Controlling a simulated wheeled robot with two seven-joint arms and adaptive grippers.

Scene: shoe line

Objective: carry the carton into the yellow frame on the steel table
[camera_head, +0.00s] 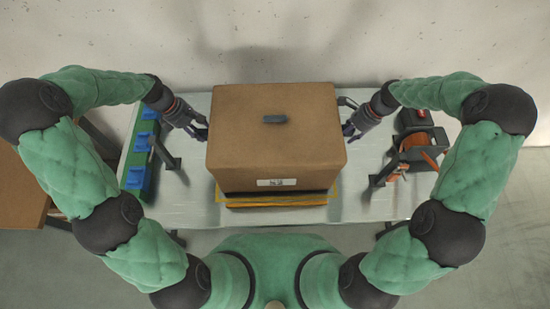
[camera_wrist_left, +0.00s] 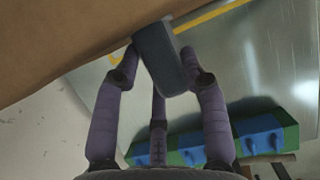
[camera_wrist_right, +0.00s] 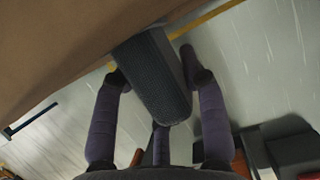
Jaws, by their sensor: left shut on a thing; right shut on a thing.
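The brown carton (camera_head: 275,150) is upright over the middle of the steel table (camera_head: 185,205), with a white label on its front and a dark piece on top. The yellow frame (camera_head: 280,198) shows as a strip below the carton's front edge; the carton hides most of it. Yellow strips also show in the left wrist view (camera_wrist_left: 205,42) and the right wrist view (camera_wrist_right: 215,14). My left gripper (camera_head: 204,130) is shut on the dark side handle (camera_wrist_left: 162,58) of the carton. My right gripper (camera_head: 347,130) is shut on the opposite dark handle (camera_wrist_right: 155,75).
A green rack (camera_head: 132,180) with several blue pieces stands at the table's left end. Dark holders with orange parts (camera_head: 418,150) stand at the right end. A brown surface (camera_head: 22,185) is at the far left. A pale wall (camera_head: 280,40) rises behind the table.

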